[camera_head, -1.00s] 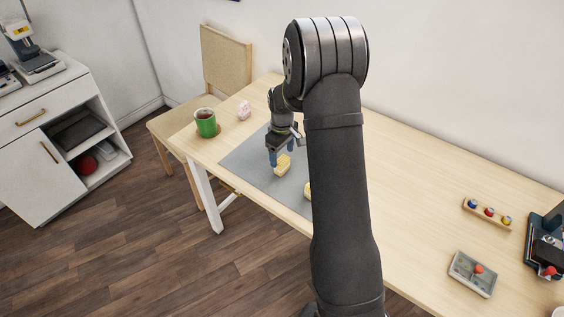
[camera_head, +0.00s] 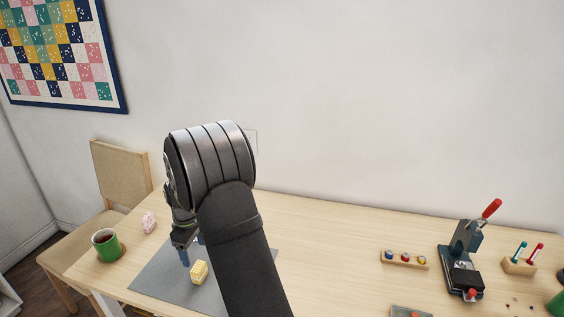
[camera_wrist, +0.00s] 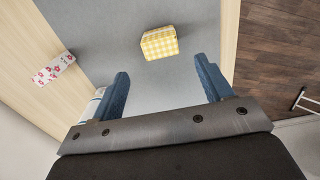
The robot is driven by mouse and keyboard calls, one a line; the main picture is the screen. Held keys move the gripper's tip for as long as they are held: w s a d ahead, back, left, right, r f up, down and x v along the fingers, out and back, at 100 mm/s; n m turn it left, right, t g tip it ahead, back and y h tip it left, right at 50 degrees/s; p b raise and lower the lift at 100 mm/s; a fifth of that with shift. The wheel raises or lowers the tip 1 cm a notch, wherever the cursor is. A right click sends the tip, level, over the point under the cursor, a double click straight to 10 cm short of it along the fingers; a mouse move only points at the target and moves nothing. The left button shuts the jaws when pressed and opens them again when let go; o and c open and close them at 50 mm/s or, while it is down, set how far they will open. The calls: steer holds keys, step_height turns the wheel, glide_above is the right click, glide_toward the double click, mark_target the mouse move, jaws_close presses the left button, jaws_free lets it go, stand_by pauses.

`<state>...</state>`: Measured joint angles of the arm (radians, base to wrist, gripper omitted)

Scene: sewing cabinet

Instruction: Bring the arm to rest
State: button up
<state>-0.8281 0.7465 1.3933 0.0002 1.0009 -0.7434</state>
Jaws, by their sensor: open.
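My gripper (camera_wrist: 160,92) is open and empty in the wrist view, its two blue fingers wide apart. In the head view my gripper (camera_head: 191,249) is over the grey mat (camera_head: 153,281), partly hidden by my arm. A yellow-and-white checked block (camera_head: 199,273) lies on the mat near the fingers. In the wrist view the block (camera_wrist: 160,43) is beyond the fingertips, with bare mat between, and is not held.
A green mug (camera_head: 106,247) and a pink flowered item (camera_head: 149,222) stand at the table's left. A spool rack (camera_head: 404,260), a press with a red-tipped lever (camera_head: 463,262) and a small stand (camera_head: 518,266) are at the right. A chair (camera_head: 121,175) is behind the left end.

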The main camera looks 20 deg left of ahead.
mark_target(198, 266)
step_height(198, 266, down, 10)
steer(key=shift+f, duration=0.25)
steer(key=shift+r, duration=1.7)
steer(key=shift+f, duration=0.15)
